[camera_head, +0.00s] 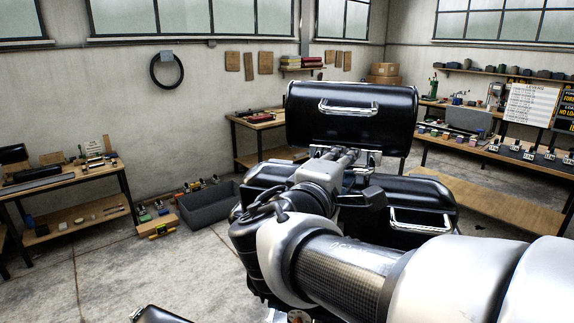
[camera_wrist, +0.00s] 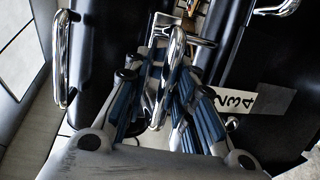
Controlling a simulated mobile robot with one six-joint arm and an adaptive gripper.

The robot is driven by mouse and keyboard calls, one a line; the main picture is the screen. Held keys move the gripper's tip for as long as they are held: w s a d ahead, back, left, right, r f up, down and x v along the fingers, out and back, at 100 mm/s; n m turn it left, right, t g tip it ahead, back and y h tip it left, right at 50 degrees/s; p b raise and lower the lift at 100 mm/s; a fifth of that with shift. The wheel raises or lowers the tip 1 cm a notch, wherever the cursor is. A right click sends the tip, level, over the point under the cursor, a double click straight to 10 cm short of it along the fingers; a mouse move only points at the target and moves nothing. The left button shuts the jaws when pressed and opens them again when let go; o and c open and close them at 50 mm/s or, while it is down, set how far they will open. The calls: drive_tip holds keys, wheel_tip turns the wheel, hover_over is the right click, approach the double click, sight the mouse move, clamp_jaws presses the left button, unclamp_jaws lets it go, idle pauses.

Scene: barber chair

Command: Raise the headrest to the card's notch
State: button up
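The black padded headrest (camera_head: 350,125) stands above the chair back, with a chrome handle (camera_head: 348,107) on its face. In the wrist view the headrest (camera_wrist: 98,50) fills the left side and its handle (camera_wrist: 60,60) shows at the edge. My gripper (camera_wrist: 168,75) is at a chrome loop (camera_wrist: 160,110) below the headrest. Its blue-padded fingers close in on both sides of the loop and seem shut on it; the exact contact is partly hidden. A white number strip (camera_wrist: 255,98) reads 2, 3, 4. In the head view my arm hides the post and strip. A small card (camera_head: 94,147) stands on the left bench, unreadable.
Chrome armrest bars (camera_head: 420,222) flank the chair seat. A grey bin (camera_head: 208,206) lies on the floor at left. A left bench (camera_head: 75,185), a back table (camera_head: 258,124) and a right bench (camera_head: 480,155) hold tools.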

drive_tip(key=shift+o, duration=0.8)
drive_tip(key=shift+f, duration=0.1)
drive_tip(key=shift+s+a, duration=0.2)
drive_tip(key=shift+s, duration=0.05)
drive_tip(key=v, duration=1.1)
drive_tip(key=shift+s, duration=0.2)
